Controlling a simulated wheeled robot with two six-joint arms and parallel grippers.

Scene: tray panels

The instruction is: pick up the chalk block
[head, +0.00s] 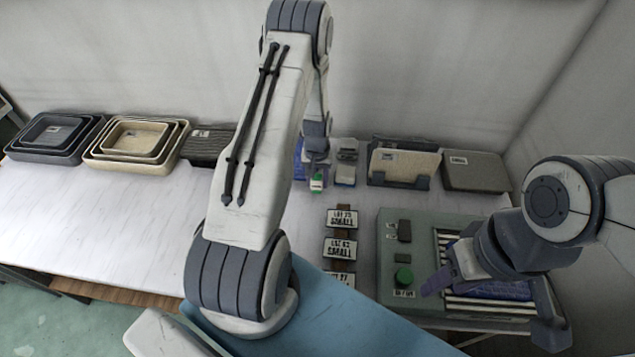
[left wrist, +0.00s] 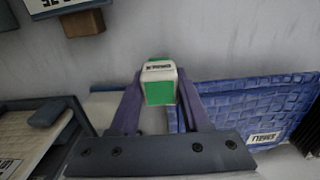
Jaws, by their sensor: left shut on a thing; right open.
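The chalk block (head: 317,182) is a small block with a white labelled top and a green side. In the left wrist view the block (left wrist: 159,84) sits between the two purple fingers of my left gripper (left wrist: 158,92), which is shut on it. In the head view my left gripper (head: 316,174) points down behind my left arm at the back of the table. I cannot tell whether the block touches the surface below. My right gripper (head: 490,310) is open over the slatted part of a grey-green panel (head: 391,263), at the right.
A blue woven piece (left wrist: 235,112) lies right of the block in the wrist view. Label plates (head: 340,248) stand in a column in front. Nested trays (head: 90,152) are at the back left; a beige panel in a holder (head: 403,165) is back right. The table's left front is clear.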

